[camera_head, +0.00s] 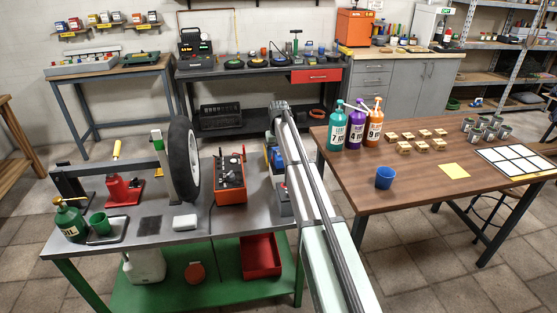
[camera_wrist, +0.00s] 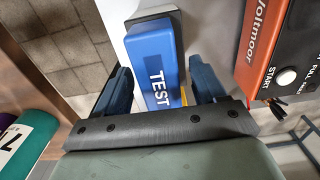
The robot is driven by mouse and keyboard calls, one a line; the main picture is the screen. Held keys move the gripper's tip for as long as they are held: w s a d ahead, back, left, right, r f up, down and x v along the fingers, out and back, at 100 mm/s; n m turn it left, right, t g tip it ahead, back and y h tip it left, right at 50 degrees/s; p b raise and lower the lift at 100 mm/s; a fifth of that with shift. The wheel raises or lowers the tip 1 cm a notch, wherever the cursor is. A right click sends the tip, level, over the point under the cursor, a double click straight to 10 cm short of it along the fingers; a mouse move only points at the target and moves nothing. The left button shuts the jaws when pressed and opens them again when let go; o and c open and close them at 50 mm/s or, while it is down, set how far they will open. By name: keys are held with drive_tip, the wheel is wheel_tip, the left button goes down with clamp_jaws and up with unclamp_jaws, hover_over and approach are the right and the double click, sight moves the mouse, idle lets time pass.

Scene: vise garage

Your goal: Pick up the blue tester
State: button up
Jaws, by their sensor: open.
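The blue tester (camera_wrist: 152,58), a box with the word TEST on its face and a grey end, lies between the two dark blue fingers of my gripper (camera_wrist: 160,82) in the wrist view. The fingers are spread, with a visible gap on each side of the tester. A little yellow shows beside its lower right side. In the head view a small blue thing, likely the tester (camera_head: 278,160), shows at the right end of the grey workbench (camera_head: 215,226), partly hidden by my arm. My gripper cannot be made out there.
An orange-red Voltmoor box (camera_wrist: 281,50) with a START button stands close right of my gripper; the head view shows it (camera_head: 230,180) on the workbench. A tyre (camera_head: 184,160) stands left of it. A wooden table (camera_head: 360,192) with bottles and a blue cup is to the right.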

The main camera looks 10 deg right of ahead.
sight(278, 153)
drive_tip(key=shift+f, duration=0.95)
drive_tip(key=shift+c, duration=0.3)
drive_tip(key=c, duration=1.2)
wheel_tip(278, 153, up, 16)
idle(0.4)
